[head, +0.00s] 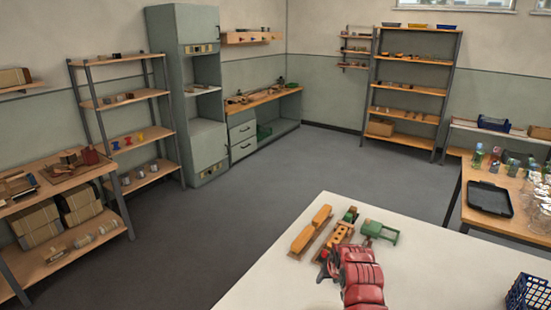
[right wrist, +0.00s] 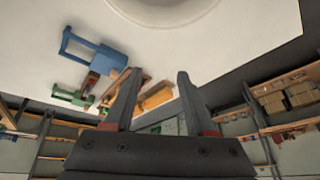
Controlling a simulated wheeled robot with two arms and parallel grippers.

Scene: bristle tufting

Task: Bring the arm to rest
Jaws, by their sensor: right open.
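My right arm reaches over the white table (head: 270,285) in the head view, and its gripper (head: 329,262) is near the front of the parts there. In the right wrist view its two dark fingers (right wrist: 159,76) stand apart with nothing held between them. Orange blocks (head: 311,229) lie on wooden pieces beyond the gripper; one orange block also shows in the wrist view (right wrist: 158,99). A green frame-like part (head: 380,232) lies to their right. A blue frame-like part (right wrist: 98,56) shows in the wrist view; I cannot make it out in the head view. My left gripper is out of view.
A dark blue basket (head: 528,293) stands at the table's right edge. A side table holds a black tray (head: 489,198) and several glasses. Shelves (head: 128,98) and a tall cabinet (head: 195,75) line the walls. The white table's left front is clear.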

